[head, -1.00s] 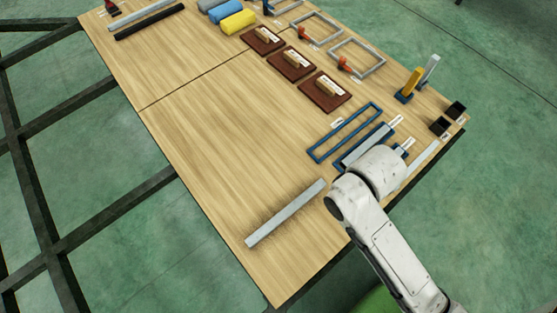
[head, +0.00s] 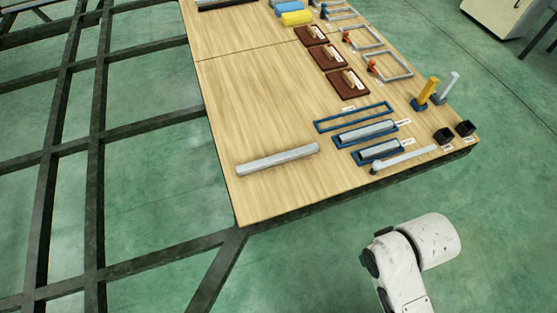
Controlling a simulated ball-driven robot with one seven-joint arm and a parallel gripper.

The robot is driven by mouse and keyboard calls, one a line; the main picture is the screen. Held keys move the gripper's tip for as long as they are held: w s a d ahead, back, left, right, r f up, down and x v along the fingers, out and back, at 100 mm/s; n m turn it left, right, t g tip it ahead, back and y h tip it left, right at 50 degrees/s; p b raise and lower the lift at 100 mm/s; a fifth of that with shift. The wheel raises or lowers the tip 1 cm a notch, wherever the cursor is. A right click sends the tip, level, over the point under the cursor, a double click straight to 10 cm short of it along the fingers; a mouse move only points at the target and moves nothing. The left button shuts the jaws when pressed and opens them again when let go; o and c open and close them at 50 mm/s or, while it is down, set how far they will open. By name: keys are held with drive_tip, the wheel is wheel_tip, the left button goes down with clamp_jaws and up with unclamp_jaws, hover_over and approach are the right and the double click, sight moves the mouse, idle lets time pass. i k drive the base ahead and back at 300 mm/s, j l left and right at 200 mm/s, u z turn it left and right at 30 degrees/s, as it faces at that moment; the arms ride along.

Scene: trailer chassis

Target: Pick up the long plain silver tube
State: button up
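A long plain silver tube (head: 278,159) lies alone on the bare near part of the wooden table (head: 240,110), left of an empty blue frame (head: 354,117). Silver pieces also sit in two blue holders, a longer one (head: 368,131) and a shorter one (head: 382,150). A thin silver bar (head: 408,159) with a dark end lies along the near right edge. Part of my white arm shows at the lower right, off the table and apart from the tube. My gripper is out of view.
Brown boards with light handles (head: 348,84), metal square frames (head: 390,68), an upright yellow-handled item (head: 426,92) and black cups (head: 444,136) line the table's right side. A dark metal chassis frame (head: 95,150) runs along the left. Green floor is open at the lower right.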

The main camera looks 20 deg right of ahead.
sight(243, 169)
drive_tip(key=i+u, duration=0.35)
drive_tip(key=i+l+u, duration=0.7)
drive_tip(key=i+j, duration=0.1)
drive_tip(key=i, duration=0.05)
